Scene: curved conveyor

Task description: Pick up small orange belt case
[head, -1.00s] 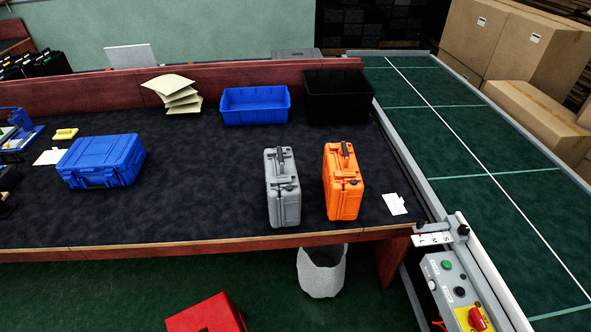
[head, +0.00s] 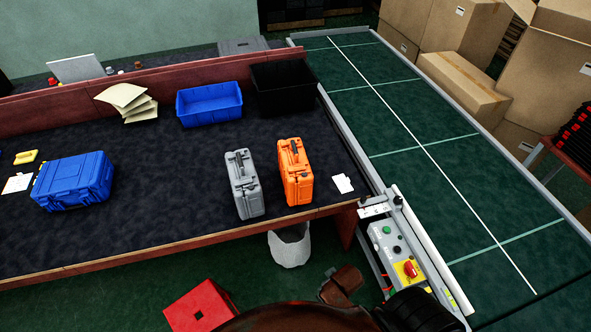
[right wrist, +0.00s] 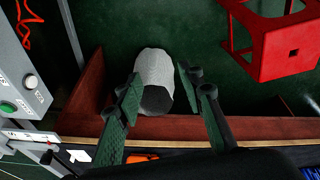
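The orange case (head: 296,180) stands upright on the dark table top (head: 150,230), near its right front end, with its handle on top. A grey case (head: 245,190) stands upright close to its left, with a narrow gap between them. My right gripper (right wrist: 158,73) is open and empty in the right wrist view, its green-padded fingers apart over the floor and the table's front edge. My left gripper is not in view.
The green conveyor (head: 390,110) runs along the right, with a control box (head: 395,245) at the table corner. A grey bin (head: 290,248) and red stool (head: 200,308) stand below the front edge. Blue (head: 208,104) and black (head: 284,88) trays sit behind the cases.

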